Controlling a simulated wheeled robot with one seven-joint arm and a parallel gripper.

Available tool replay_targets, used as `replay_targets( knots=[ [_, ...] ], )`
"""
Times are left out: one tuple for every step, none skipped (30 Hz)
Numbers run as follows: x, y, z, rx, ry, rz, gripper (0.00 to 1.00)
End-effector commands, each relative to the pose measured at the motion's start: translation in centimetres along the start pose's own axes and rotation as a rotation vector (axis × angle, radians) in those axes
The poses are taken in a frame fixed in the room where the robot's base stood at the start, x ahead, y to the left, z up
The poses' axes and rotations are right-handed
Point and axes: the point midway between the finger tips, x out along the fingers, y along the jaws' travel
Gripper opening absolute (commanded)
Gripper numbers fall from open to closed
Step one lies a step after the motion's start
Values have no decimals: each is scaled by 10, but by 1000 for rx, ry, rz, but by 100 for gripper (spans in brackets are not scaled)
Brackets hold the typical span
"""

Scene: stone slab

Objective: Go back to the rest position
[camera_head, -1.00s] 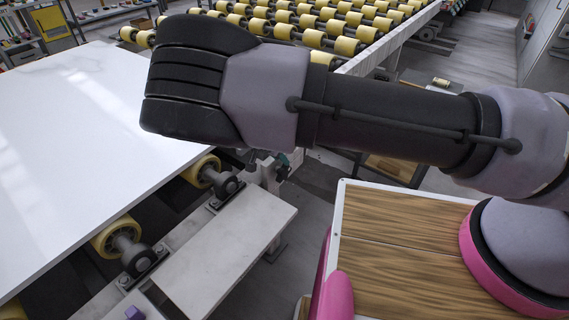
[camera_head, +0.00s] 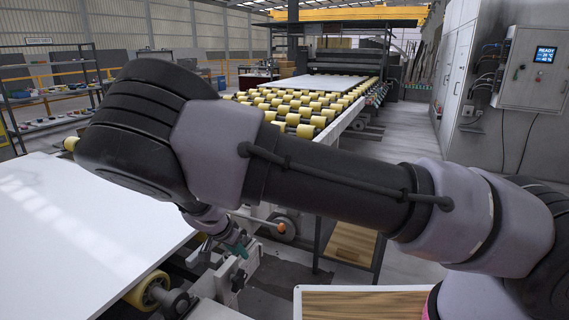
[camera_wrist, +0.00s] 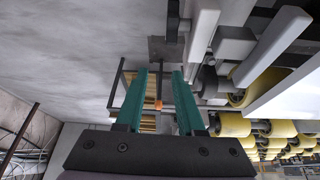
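My arm crosses the middle of the head view, from the lower right to the upper left. It bends downward at the left, over the edge of the white slab (camera_head: 70,240). My gripper (camera_head: 238,248) shows only small and partly in the head view, low beyond the forearm, beside the conveyor frame. In the wrist view, my gripper (camera_wrist: 159,74) has its two green fingers apart with nothing held between them. The grey floor shows behind the fingers there.
Yellow rollers (camera_head: 300,108) run back to a large machine. A cabinet with a lit screen (camera_head: 545,54) stands at the right. A wooden-shelved stand (camera_head: 352,240) is beyond my forearm. Shelves (camera_head: 50,85) stand at the left. Grey floor lies open at right of the conveyor.

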Motion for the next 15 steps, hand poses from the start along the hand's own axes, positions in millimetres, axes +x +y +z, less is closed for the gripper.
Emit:
replay_targets(
  knots=[
    [-12, 5, -21, 38, -54, 8, 38],
    [-18, 10, -32, 53, -84, 13, 38],
    [-27, 15, -46, 71, -124, 16, 38],
    [-34, 20, -56, 83, -153, 17, 38],
    [-41, 24, -66, 94, -181, 16, 38],
    [-51, 30, -80, 107, -218, 13, 38],
    [-59, 35, -90, 117, -244, 7, 38],
    [-67, 40, -100, 125, -269, 1, 38],
    [-78, 47, -115, 138, -301, -11, 38],
    [-86, 53, -125, 144, -324, -20, 38],
    [-95, 59, -135, 151, -344, -33, 38],
    [-107, 67, -149, 159, -371, -51, 38],
    [-116, 73, -159, 162, -389, -65, 38],
    [-125, 80, -169, 169, -406, -81, 38],
    [-137, 89, -183, 173, -425, -104, 38]
  ],
)
